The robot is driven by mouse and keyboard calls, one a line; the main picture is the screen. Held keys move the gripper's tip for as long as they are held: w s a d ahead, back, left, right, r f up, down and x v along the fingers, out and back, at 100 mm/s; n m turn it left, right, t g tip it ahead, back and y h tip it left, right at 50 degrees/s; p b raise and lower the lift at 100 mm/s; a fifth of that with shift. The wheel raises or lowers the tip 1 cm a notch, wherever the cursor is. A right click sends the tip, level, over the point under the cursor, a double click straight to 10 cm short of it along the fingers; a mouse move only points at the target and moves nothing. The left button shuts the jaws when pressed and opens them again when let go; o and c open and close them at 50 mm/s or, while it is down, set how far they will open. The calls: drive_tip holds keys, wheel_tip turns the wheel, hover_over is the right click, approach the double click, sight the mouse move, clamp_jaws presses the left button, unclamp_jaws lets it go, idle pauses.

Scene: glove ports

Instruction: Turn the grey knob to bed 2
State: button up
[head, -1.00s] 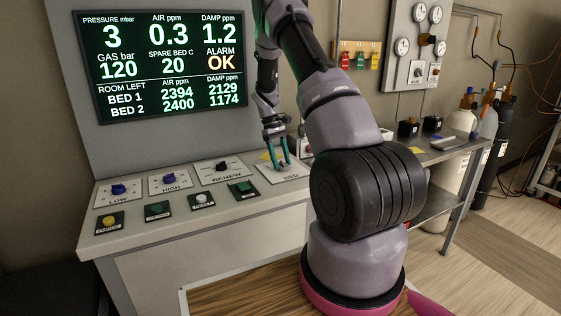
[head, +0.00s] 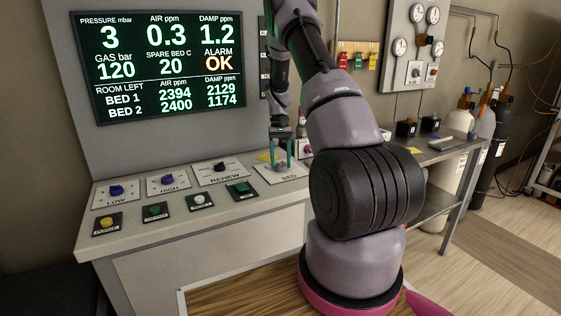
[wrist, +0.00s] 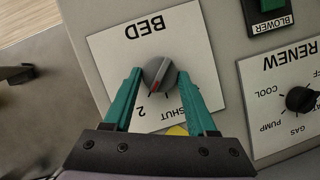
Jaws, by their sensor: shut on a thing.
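The grey knob (wrist: 160,73) sits on a white plate labelled BED (wrist: 112,62), which appears upside down in the wrist view. The knob's red pointer line slants down-left, towards the side with the 2 mark (wrist: 141,112); the SHUT mark lies to the right of the 2. My gripper (wrist: 160,76) has its two teal fingers on either side of the knob, shut on it. In the head view my gripper (head: 282,164) points down at the BED plate (head: 292,178), and the knob is mostly hidden between the fingers.
The RENEW knob (head: 220,166) and the green BLOWER button (head: 241,187) are to the left of the BED plate on the panel. Blue LOW (head: 116,190) and HIGH (head: 168,180) knobs are further left. The screen (head: 160,67) reads ALARM OK.

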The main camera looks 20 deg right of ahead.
idle(0.4)
drive_tip(key=o, duration=1.4)
drive_tip(key=shift+c, duration=0.2)
drive_tip(key=v, duration=1)
drive_tip(key=shift+r, duration=0.35)
drive_tip(key=shift+w, duration=0.1)
